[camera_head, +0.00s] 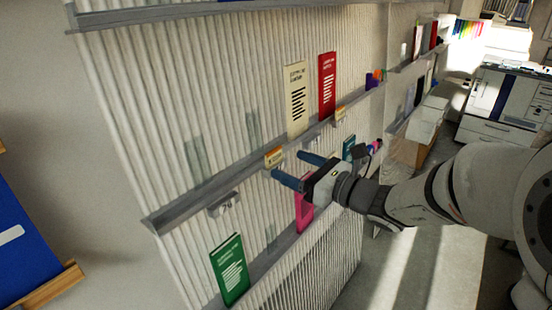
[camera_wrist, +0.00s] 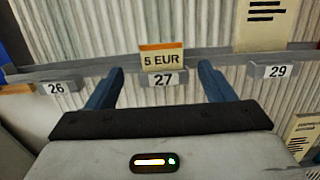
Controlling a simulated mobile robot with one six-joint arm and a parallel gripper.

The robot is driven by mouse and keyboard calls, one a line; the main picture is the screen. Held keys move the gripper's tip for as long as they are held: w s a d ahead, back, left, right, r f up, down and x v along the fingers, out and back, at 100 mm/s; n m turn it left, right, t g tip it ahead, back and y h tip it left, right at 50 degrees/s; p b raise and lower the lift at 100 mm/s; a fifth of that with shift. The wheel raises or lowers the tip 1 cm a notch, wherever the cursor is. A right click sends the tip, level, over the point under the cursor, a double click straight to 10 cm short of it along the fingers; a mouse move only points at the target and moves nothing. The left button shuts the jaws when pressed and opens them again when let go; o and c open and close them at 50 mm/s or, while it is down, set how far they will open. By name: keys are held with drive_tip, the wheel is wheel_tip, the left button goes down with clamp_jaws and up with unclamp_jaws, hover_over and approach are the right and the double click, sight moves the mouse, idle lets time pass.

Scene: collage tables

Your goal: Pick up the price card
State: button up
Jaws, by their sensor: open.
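The price card (camera_wrist: 162,57) is a small cream card with an orange top band and the text "5 EUR". It stands upright on the shelf ledge just above the label "27" (camera_wrist: 164,78) in the wrist view. In the head view the price card (camera_head: 274,157) shows small, on the middle ledge of the ribbed wall. My gripper (camera_wrist: 164,85) is open and empty, its two blue fingers pointing at the ledge, one on each side of the card and label. In the head view my gripper (camera_head: 289,168) is close in front of the card. Contact is not visible.
A cream booklet (camera_head: 296,99) and a red booklet (camera_head: 327,84) stand to the right. A pink booklet (camera_head: 303,205) and a green booklet (camera_head: 230,269) stand lower.

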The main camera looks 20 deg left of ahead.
sight(275, 154)
drive_tip(key=x, duration=0.2)
drive_tip(key=p+x, duration=0.1)
drive_tip(key=r+p+x, duration=0.1)
drive_tip(key=x, duration=0.1)
drive_tip(key=shift+w+a, duration=0.25)
drive_tip(key=shift+a, duration=0.05)
drive_tip(key=shift+w+a, duration=0.1)
drive_tip(key=shift+a, duration=0.15)
drive_tip(key=shift+c, duration=0.2)
drive_tip(key=c, duration=1)
drive_tip(key=shift+c, duration=0.2)
